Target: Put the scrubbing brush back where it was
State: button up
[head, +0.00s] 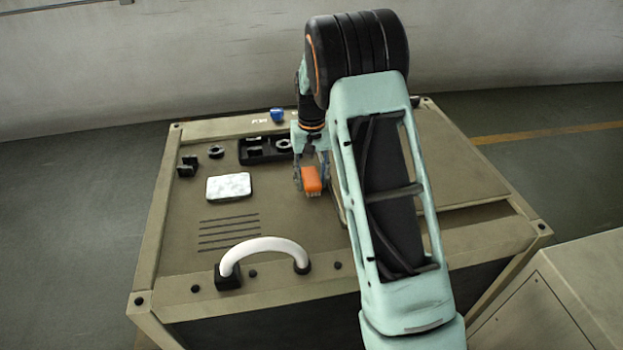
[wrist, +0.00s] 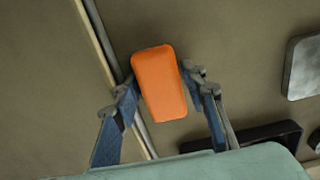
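The scrubbing brush (head: 312,179) has an orange back, with bristles just visible under it in the head view. My gripper (head: 311,173) points down over the bench top, with its fingers on both sides of the brush. In the wrist view the brush (wrist: 160,85) sits between the fingertips of my gripper (wrist: 159,81), which appear to press on its long sides. The brush is low over the bench top (head: 290,215), beside the edge of the raised right panel. I cannot tell whether its bristles touch the surface.
A black tray (head: 246,158) with metal parts lies behind and left of the brush. A pale mottled plate (head: 228,187), a dark ring (head: 216,152), black blocks (head: 187,166) and a blue item (head: 277,115) are nearby. A white arched handle (head: 262,243) rises at the front.

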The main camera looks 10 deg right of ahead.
aim_at(311, 178)
notch_tip(311, 178, up, 12)
dwell(0.4)
jog(key=shift+r, duration=0.1)
